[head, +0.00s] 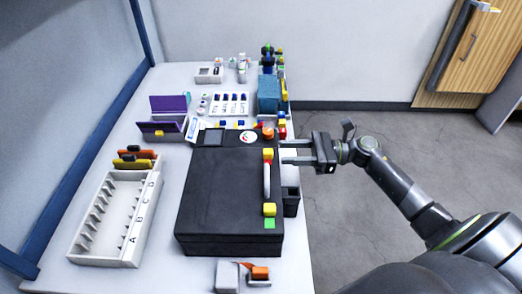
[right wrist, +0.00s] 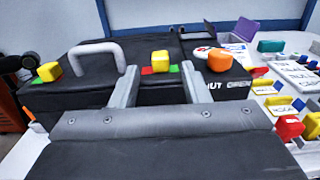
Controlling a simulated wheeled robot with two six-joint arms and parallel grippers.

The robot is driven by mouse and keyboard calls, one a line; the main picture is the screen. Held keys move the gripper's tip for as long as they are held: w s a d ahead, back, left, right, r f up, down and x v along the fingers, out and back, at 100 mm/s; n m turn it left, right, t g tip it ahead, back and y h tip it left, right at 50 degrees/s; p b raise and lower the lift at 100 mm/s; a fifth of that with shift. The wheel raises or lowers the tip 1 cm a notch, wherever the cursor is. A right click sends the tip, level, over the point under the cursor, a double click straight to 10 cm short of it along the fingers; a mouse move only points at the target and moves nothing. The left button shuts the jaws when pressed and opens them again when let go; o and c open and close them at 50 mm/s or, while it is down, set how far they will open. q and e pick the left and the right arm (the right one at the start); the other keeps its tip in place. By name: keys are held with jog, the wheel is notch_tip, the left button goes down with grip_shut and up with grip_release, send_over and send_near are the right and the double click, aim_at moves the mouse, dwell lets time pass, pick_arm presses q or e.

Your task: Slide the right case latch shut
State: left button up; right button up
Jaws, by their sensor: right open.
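The black case (head: 222,195) lies closed on the table, with a grey handle (head: 267,180) along its right edge. The right latch, a yellow block (head: 268,154), is at the handle's far end. In the right wrist view this latch (right wrist: 161,59) has red showing to its left and green to its right. The other yellow latch (head: 269,209) is at the handle's near end, beside a green patch (head: 269,224). My right gripper (head: 285,152) is open at the case's right side, its fingers pointing at the right latch. In the right wrist view the latch appears between the fingertips. My left gripper is out of view.
An orange knob (right wrist: 218,60) is on the case right of the right latch in the wrist view. A dark bin (head: 291,201) stands beside the case. A lettered white rack (head: 115,220) is at left. Blue box (head: 269,94) and small parts stand behind.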

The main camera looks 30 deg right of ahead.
aim_at(261, 157)
jog(key=x, duration=0.8)
jog(key=shift+p, duration=0.3)
grip_shut()
